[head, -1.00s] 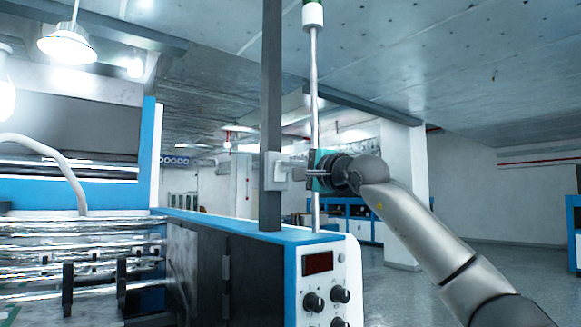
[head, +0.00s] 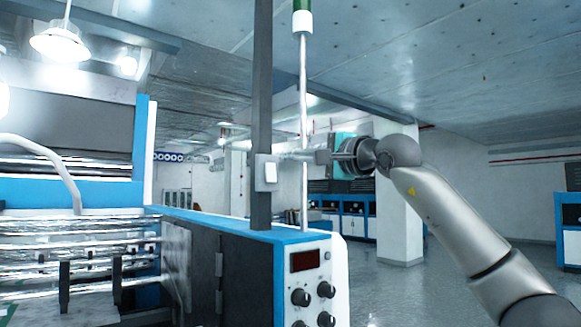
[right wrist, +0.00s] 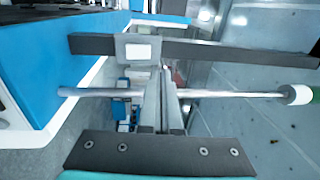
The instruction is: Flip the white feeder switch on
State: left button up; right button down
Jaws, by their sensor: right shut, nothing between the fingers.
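The white feeder switch (head: 270,172) is a white rocker on a grey plate, fixed to a dark upright post above the blue-topped machine cabinet. It also shows in the right wrist view (right wrist: 138,51). Whether the rocker is on or off I cannot tell. My right gripper (head: 288,155) is shut and empty, its fingers pointing left toward the post. In the right wrist view the closed fingers (right wrist: 165,75) end just beside the switch plate, seemingly apart from it. My left gripper is not in view.
A thin silver pole (head: 304,110) stands just right of the post, close to my fingers. Below is a control panel with black knobs (head: 301,297) and a dark red display (head: 305,261). Open floor lies to the right, beyond a white pillar (head: 400,215).

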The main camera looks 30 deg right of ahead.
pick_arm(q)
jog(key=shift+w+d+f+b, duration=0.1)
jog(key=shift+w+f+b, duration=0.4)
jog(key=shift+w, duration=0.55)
pick_arm(e)
jog(key=s, duration=0.4)
jog(key=shift+s+d+r, duration=0.25)
jog(key=shift+s+d, duration=0.05)
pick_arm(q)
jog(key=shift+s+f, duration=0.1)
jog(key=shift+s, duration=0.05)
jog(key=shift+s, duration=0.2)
